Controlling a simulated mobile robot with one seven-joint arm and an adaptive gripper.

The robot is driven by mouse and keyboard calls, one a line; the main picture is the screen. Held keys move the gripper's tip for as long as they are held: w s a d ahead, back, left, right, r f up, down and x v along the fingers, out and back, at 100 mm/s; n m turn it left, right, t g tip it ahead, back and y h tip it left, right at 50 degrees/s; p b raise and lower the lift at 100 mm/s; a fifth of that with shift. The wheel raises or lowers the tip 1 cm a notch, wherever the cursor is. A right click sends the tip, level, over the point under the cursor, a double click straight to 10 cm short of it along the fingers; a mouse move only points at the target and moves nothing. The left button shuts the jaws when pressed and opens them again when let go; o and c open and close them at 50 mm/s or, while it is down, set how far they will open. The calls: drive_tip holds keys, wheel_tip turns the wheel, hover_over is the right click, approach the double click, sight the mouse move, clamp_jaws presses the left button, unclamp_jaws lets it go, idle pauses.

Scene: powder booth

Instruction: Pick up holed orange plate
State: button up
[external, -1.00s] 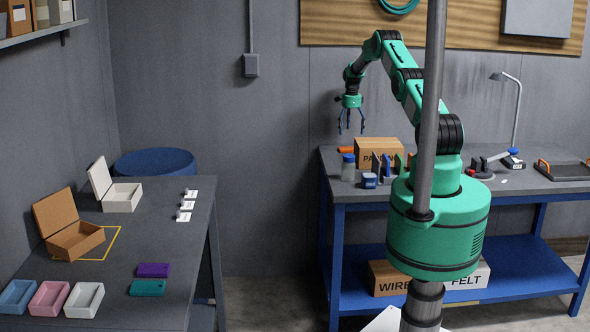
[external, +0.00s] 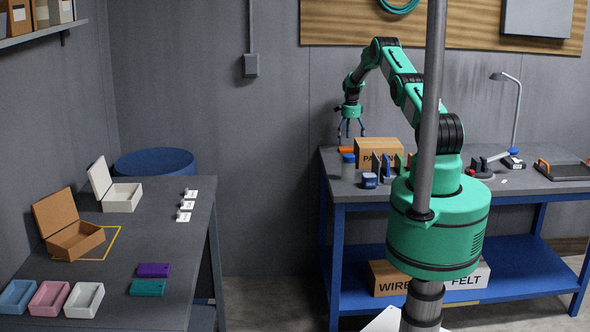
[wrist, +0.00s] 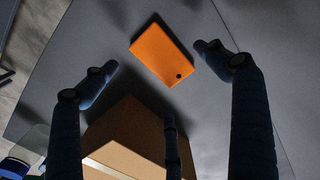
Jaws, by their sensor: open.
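The holed orange plate (wrist: 163,54) lies flat on the bench top in the wrist view, with one dark hole near its right corner. In the external view its orange edge (external: 346,149) shows at the bench's left back part, beside the cardboard box. My gripper (wrist: 160,80) is open and empty, its blue fingers spread, with the plate seen between and beyond the fingertips. In the external view my gripper (external: 351,132) hangs pointing down just above the plate, apart from it as far as I can tell.
A cardboard box (external: 378,150) stands right beside the plate; it also shows under the fingers in the wrist view (wrist: 130,128). A clear jar with a blue lid (external: 348,168) stands in front. Upright coloured plates stand right of it. The left table (external: 150,222) is apart.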

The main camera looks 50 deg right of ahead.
sight(349, 149)
drive_tip(key=shift+f, duration=2.15)
drive_tip(key=shift+c, duration=0.2)
drive_tip(key=c, duration=1.3)
drive_tip(key=shift+c, duration=0.3)
wheel_tip(349, 149, up, 10)
